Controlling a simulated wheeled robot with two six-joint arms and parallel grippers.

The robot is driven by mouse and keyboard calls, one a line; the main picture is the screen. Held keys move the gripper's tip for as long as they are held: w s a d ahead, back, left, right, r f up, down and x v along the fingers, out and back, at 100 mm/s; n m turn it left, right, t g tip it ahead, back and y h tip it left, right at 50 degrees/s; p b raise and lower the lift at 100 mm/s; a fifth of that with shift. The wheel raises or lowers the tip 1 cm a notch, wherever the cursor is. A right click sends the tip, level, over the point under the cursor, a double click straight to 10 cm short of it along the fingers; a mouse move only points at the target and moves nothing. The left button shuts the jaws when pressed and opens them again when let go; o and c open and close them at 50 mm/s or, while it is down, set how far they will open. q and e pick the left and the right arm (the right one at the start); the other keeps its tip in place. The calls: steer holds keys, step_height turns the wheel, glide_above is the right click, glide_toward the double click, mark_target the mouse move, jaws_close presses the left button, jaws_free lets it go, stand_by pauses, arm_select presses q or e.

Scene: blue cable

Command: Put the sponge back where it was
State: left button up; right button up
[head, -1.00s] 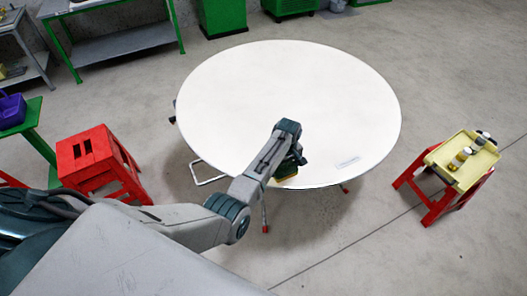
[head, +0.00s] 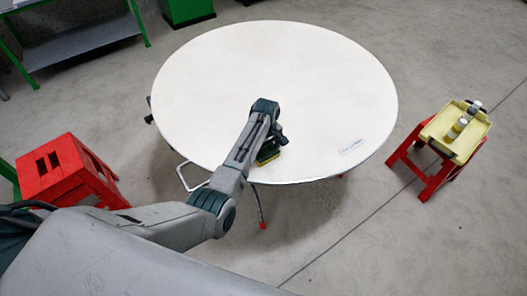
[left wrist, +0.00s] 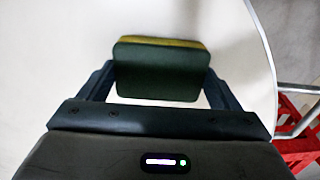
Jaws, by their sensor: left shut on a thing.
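The sponge (head: 267,153), green with a yellow layer, is in my left gripper (head: 271,145) over the near part of the round white table (head: 280,80). In the left wrist view the sponge (left wrist: 158,70) sits between the two fingers of my left gripper (left wrist: 160,82), its dark green face towards the camera and a yellow strip along its far side. The gripper is shut on it. I cannot tell whether the sponge touches the tabletop. My right gripper is not in view.
A small label (head: 353,146) lies near the table's right edge. A red stool (head: 65,170) stands at the left. Another red stool (head: 415,167) at the right bears a yellow tray (head: 440,130) with small containers. Most of the tabletop is clear.

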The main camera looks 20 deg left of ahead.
arm_select(q)
steer(key=shift+d, duration=0.15)
steer(key=o, duration=0.7)
steer(key=shift+o, duration=0.9)
steer(key=shift+f, duration=0.1)
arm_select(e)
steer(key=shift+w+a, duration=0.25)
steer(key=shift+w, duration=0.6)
